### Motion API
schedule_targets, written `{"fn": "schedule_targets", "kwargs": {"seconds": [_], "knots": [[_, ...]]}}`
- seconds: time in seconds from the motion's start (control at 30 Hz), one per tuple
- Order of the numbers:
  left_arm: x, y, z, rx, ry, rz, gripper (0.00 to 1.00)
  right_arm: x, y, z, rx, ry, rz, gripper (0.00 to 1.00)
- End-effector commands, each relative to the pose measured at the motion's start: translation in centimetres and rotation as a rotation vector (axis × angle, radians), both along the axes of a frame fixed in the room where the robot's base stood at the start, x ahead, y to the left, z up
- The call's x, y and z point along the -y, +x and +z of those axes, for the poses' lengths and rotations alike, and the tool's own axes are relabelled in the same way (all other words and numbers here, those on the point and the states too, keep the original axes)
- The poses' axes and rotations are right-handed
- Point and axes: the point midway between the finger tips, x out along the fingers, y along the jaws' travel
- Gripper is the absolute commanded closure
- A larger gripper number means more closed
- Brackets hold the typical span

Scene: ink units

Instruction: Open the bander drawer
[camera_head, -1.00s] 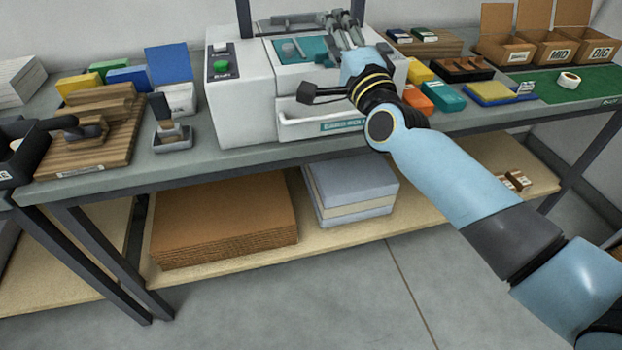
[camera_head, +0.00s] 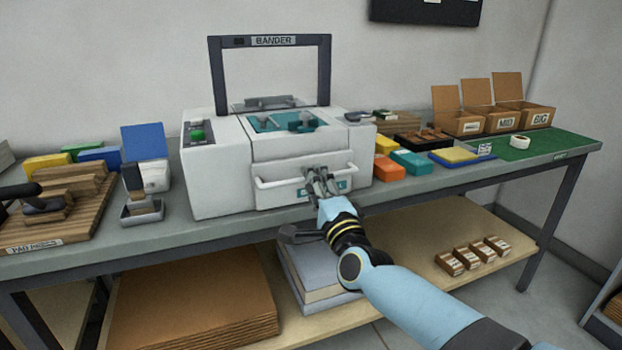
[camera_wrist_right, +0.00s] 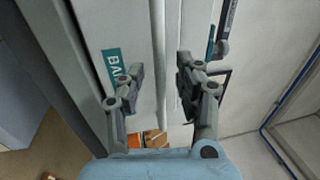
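The bander (camera_head: 215,175) is a white machine with a black frame on top, standing on the grey bench. Its drawer (camera_head: 262,198) is in the front, looks closed, and has a pale bar handle (camera_head: 275,183) and a teal label. My right gripper (camera_head: 318,178) is at the right part of the drawer front, hiding some of the handle and label. In the right wrist view the fingers (camera_wrist_right: 160,72) are spread, with the pale handle bar (camera_wrist_right: 158,45) running between them. A gap shows on each side of the bar.
Orange and teal boxes (camera_head: 411,162) stand right of the bander, with open cartons (camera_head: 520,115) beyond. A small stamp-like tool (camera_head: 140,195) stands to its left. Below, a lower shelf holds brown sheets (camera_head: 195,305) and a grey-blue stack (camera_head: 310,275).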

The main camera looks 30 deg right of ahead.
Motion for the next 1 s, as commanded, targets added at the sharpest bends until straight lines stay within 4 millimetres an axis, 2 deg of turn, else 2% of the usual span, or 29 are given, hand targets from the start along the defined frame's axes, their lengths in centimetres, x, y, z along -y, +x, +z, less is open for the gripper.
{"fn": "schedule_targets", "kwargs": {"seconds": [0.2,0.47,0.73,1.0], "knots": [[0.0,0.0,-0.1,-0.001,0.0,0.0,0.6,0.4,1.6,0.3,-0.001,0.0,0.001,0.66],[0.2,0.0,-0.1,0.0,-0.002,0.001,0.6,0.4,1.7,0.3,-0.001,0.0,0.001,0.66],[0.3,0.0,-0.1,0.001,-0.003,0.001,0.6,0.4,1.7,0.3,-0.001,0.0,0.001,1.0],[0.3,0.1,-0.1,0.002,-0.003,0.001,0.6,0.4,1.7,0.2,-0.002,0.0,0.001,1.0]]}}
